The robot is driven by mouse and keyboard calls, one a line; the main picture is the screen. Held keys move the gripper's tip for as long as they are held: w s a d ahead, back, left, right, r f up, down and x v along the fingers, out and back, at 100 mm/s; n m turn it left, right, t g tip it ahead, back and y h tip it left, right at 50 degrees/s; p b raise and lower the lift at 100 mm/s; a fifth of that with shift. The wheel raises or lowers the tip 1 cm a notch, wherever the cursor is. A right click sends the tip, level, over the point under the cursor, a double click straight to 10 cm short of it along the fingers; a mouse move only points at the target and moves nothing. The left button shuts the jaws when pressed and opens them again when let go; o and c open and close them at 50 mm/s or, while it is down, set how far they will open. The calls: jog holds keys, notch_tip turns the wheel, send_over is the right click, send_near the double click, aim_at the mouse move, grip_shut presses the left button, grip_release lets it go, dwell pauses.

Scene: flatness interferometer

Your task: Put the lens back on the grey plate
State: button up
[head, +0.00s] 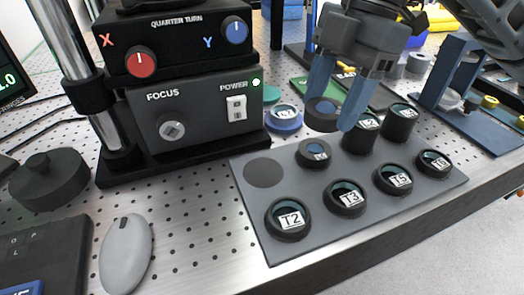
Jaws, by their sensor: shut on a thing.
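My gripper (336,98) reaches down from the top right with its blue fingers shut on a dark round lens (321,116). The lens is held above the back part of the grey plate (262,222) and looks clear of it. The plate lies near the table's front edge. It bears several black-rimmed lenses with white labels, among them T2 (288,219), T3 (346,198) and T5 (394,178). A smaller lens (314,153) and two taller black ones are also on it. A dark round spot (264,173) at the plate's left is bare. The held lens's label is hidden.
A black control box (195,110) with focus knob and power switch stands left of the plate. A blue-rimmed round piece (284,117) lies behind the plate. A blue stand (455,105) is at right. A grey mouse (127,252) and black knob (50,178) are at left.

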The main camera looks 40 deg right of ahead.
send_over(261, 173)
jog(key=d, duration=0.1)
notch_tip(261, 173, down, 5)
jog(key=shift+s+d+f, duration=0.1)
jog(key=shift+f+b, duration=0.3)
jog(key=shift+f, duration=1.75)
jog(key=shift+f, duration=0.1)
jog(key=o, duration=1.2)
jog(key=shift+c, duration=0.2)
jog(key=p+v, duration=0.1)
jog(key=v, duration=1.1)
